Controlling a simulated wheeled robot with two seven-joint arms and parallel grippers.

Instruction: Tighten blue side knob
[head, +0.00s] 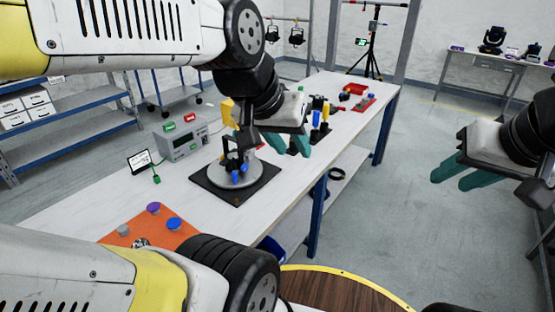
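A small dark fixture with blue side knobs (235,177) stands on a round grey plate (243,181) on a black square mat (262,187) on the long white bench. The knobs are small here, and I cannot tell how tight they are. My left gripper (288,146) hangs above the bench, to the right of and beyond the fixture in the picture. Its teal fingers are apart with nothing seen between them, and it does not appear to touch the knobs. My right gripper (467,182) is off to the right over the floor, its teal fingers apart and empty.
An orange mat (190,240) with blue, purple and grey knobs lies on the near bench end (75,210). A grey box (183,147) with red and green buttons stands behind the fixture. Yellow and black items and a red tray (355,89) are farther along. Floor right of the bench is clear.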

